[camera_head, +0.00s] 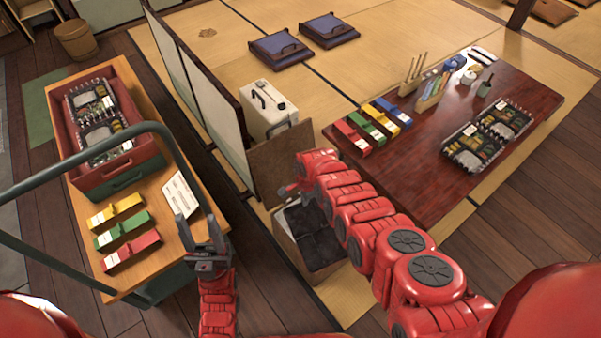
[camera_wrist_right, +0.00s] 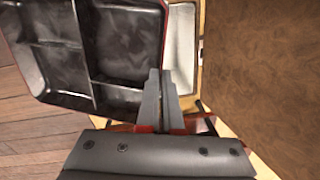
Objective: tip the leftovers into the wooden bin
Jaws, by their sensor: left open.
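My right gripper (camera_head: 288,191) is at an open wooden bin (camera_head: 322,279) in the middle of the head view. In the right wrist view its fingers (camera_wrist_right: 160,95) are closed on the edge of a black bento tray (camera_wrist_right: 120,48) with a dark red rim. The tray's compartments look bare apart from grey smears, and no food shows in them. The head view shows dark compartments (camera_head: 312,236) at the bin's opening; I cannot tell how far the tray is tilted. My left gripper (camera_head: 207,240) is open and empty near the cart's front right corner.
The wooden cart (camera_head: 82,212) at left carries a red crate (camera_head: 65,135) of filled bentos, coloured packs and a white card (camera_head: 180,194). The dark red low table (camera_head: 425,180) at right holds more bentos, packs and utensils. A brown panel (camera_head: 285,160) stands behind the bin.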

